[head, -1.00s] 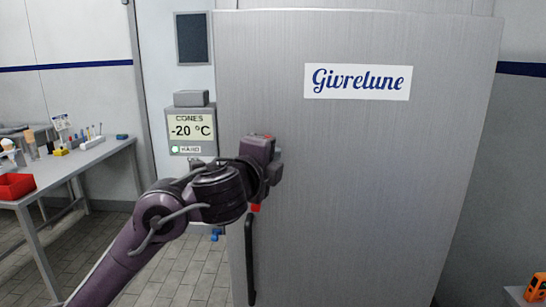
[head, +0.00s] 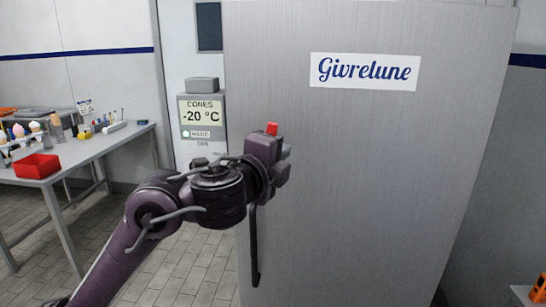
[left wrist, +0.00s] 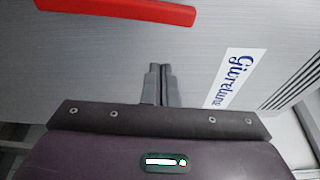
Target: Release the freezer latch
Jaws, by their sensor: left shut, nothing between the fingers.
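The freezer door (head: 400,190) is a tall grey panel with a Givrelune label, and it looks closed. The latch is a red bar (left wrist: 120,10), seen lengthwise along the top of the left wrist view. In the head view only a short red end of it (head: 272,128) shows above my left gripper; the rest is hidden behind the gripper. My left gripper (head: 284,165) is in front of the door near the latch. Its fingers (left wrist: 160,85) are shut and empty, with a visible gap between them and the red bar in the wrist view. My right gripper is not in view.
A dark vertical handle (head: 254,250) is on the door below my gripper. A display (head: 202,115) reading CONES -20 °C is on the wall to the left. A table (head: 100,150) with a red bin (head: 37,166) stands farther left. An orange object (head: 539,288) is at the lower right.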

